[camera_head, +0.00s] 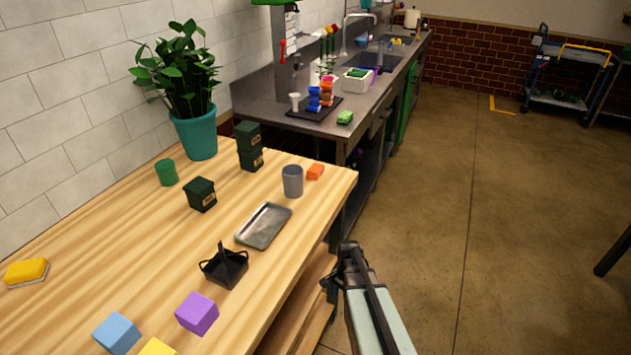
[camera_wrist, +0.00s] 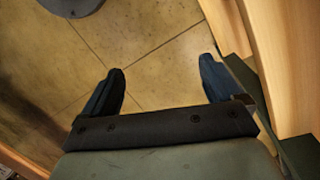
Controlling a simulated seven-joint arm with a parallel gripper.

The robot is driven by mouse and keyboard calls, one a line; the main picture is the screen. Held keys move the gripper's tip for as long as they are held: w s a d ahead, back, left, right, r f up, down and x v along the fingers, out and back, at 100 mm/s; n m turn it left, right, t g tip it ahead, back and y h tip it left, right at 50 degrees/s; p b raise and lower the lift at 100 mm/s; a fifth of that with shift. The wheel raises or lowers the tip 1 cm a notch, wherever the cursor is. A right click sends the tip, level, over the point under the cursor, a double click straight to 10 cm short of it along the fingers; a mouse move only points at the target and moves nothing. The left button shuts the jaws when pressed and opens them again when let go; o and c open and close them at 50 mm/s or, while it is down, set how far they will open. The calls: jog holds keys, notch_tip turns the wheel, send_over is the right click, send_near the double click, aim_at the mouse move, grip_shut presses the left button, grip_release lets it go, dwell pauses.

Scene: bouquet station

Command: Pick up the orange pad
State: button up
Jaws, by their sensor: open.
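The small orange pad (camera_head: 316,172) lies on the wooden table near its far right corner, just right of a grey cup (camera_head: 292,181). My gripper (camera_head: 338,268) is beyond the table's right edge, nearer the camera than the pad and well apart from it. In the wrist view my gripper (camera_wrist: 160,88) is open, with two dark fingers spread and only floor between them. The pad does not show in the wrist view.
A metal tray (camera_head: 264,226) and a black caddy (camera_head: 224,267) stand on the wooden table (camera_head: 130,240) left of my gripper. Dark green boxes (camera_head: 201,194), a potted plant (camera_head: 190,90) and coloured blocks (camera_head: 197,313) are farther left. Open floor (camera_head: 480,230) lies right.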

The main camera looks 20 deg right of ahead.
jog(key=w+d+r+m+t, duration=0.1)
jog(key=w+d+r+m, duration=0.35)
jog(key=d+r, duration=0.35)
jog(key=w+d+r+m+t+h, duration=0.1)
jog(key=w+d+r+m+t, duration=0.15)
jog(key=w+d+r, duration=0.6)
jog(key=w+d+r+m, duration=0.3)
jog(key=d+r+m, duration=0.2)
jog(key=r, duration=0.7)
jog(key=m+t+y, duration=0.1)
jog(key=t+y, duration=0.1)
jog(key=y, duration=0.1)
send_near(315, 167)
jog(key=x, duration=0.8)
jog(key=shift+a+f, duration=0.15)
jog(key=shift+f, duration=0.2)
jog(key=shift+c, duration=0.4)
jog(key=c, duration=1.1)
jog(key=shift+o, duration=0.2)
jog(key=shift+r, duration=0.1)
